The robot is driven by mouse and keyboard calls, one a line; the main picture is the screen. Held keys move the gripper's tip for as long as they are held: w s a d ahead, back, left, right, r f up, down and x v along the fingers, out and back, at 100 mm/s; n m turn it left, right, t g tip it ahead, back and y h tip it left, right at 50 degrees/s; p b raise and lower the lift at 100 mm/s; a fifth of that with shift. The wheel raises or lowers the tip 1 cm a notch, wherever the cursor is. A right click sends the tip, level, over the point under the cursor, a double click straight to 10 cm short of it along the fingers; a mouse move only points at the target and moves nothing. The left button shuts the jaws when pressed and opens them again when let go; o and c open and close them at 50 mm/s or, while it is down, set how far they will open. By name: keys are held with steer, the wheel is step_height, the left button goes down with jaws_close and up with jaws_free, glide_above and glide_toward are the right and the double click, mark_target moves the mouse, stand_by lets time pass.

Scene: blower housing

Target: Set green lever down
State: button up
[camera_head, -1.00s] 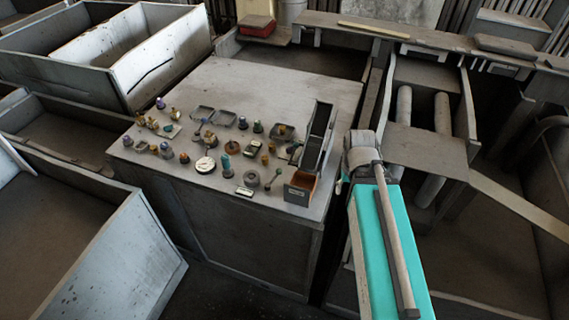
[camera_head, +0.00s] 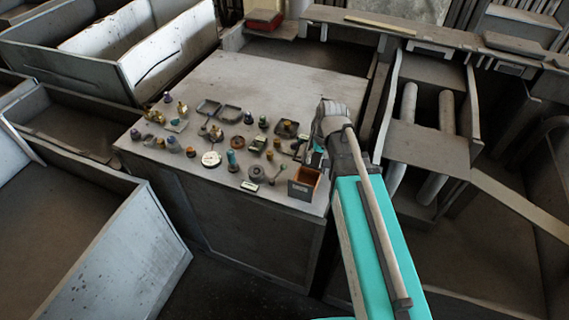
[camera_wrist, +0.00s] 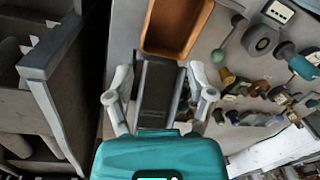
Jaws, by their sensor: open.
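A small green-knobbed lever (camera_head: 279,172) lies on the grey bench top beside the orange-lined bin. In the wrist view its green ball (camera_wrist: 218,56) and thin rod show right of the bin, outside my fingers. My gripper (camera_wrist: 158,74) is open, with its fingers apart and no lever between them. A dark narrow panel or tray lies in view between the fingers; contact with it cannot be told. In the head view my gripper (camera_head: 318,156) is over the bench's right side, its fingers largely hidden by my arm.
The orange-lined bin (camera_head: 304,183) stands at the bench's front right edge and shows ahead of my fingers (camera_wrist: 176,24). Several knobs, gauges and small trays crowd the bench left of it. The rear of the bench top (camera_head: 275,88) is clear.

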step_height(320, 180, up, 3)
steer(key=y+p, duration=0.1)
steer(key=p, duration=0.1)
glide_above(284, 165)
steer(key=d, duration=0.2)
steer(key=shift+w+d+f, duration=0.15)
steer(key=shift+d+f, duration=0.05)
steer(key=shift+f+b, duration=0.2)
steer(key=shift+b, duration=0.15)
steer(key=a+f+b, duration=0.1)
steer(key=f+b, duration=0.7)
steer(key=a+f+b, duration=0.1)
steer(key=f+b, duration=0.4)
steer(key=shift+a+f, duration=0.1)
steer(key=shift+a, duration=0.2)
jaws_close()
